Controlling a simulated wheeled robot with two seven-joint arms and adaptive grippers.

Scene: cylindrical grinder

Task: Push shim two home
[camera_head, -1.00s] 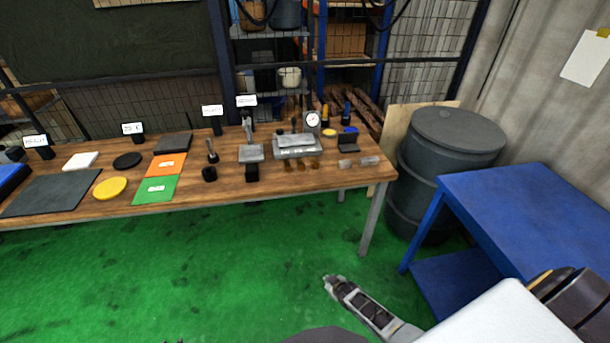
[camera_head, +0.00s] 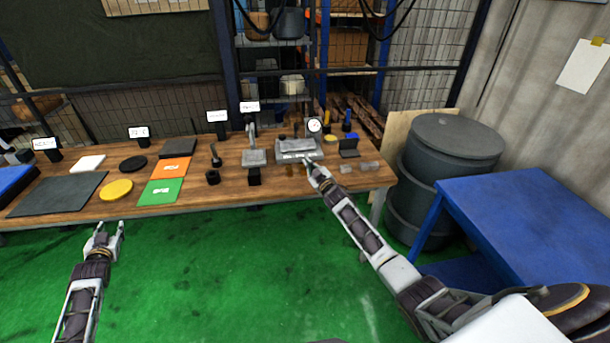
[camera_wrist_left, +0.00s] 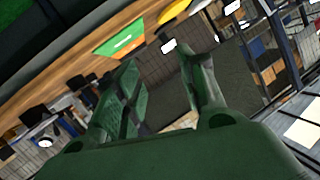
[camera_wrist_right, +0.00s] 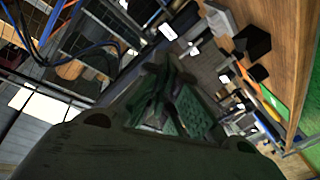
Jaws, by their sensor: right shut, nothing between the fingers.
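A grey metal fixture block (camera_head: 298,149) stands toward the right end of the wooden bench, with a round dial gauge (camera_head: 314,125) at its back right. My right gripper (camera_head: 308,162) is shut and empty at the front edge of this fixture; in the right wrist view its fingers (camera_wrist_right: 165,100) are together. I cannot tell whether the fingertips touch the fixture. Small brownish pieces show dimly at the fixture's front (camera_head: 290,169); the arm hides part of that spot, and I cannot pick out shim two. My left gripper (camera_head: 110,230) is open and empty in front of the bench.
A dark drum (camera_head: 440,165) and blue table (camera_head: 540,215) stand right.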

